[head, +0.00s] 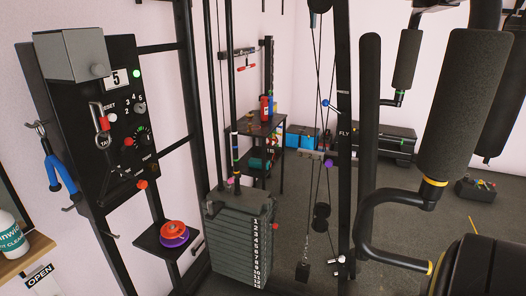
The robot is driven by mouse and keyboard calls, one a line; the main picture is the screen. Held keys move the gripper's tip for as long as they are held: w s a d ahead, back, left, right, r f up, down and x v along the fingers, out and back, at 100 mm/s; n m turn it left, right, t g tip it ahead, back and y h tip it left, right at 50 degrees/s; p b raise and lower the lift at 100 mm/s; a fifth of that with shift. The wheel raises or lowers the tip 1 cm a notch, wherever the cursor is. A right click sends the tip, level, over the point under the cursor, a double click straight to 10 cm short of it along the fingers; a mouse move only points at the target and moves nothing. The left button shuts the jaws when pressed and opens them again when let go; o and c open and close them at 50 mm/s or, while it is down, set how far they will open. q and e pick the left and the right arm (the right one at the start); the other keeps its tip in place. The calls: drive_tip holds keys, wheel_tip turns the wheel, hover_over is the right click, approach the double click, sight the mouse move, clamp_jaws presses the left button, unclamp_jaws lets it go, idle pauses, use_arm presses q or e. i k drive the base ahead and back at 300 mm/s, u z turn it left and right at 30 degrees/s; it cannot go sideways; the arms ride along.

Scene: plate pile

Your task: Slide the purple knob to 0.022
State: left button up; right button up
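A small purple knob (328,162) shows near the middle of the head view. It sits beside the dark upright of the gym machine (344,180), just below the label "FLY". A pale horizontal piece (311,155) is just left of the knob. No scale or number is readable at the knob, so its setting cannot be told. Neither of my grippers shows in the head view.
A blue knob (325,103) is higher on the same upright. A numbered weight stack (238,240) stands left of it. A black control panel (120,125) is at left, above a shelf (152,243) with red and purple discs (174,232). Padded arms crowd the right.

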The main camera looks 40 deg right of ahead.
sight(329, 163)
drive_tip(key=z, duration=0.3)
drive_tip(key=i, duration=1.25)
drive_tip(key=z, duration=0.95)
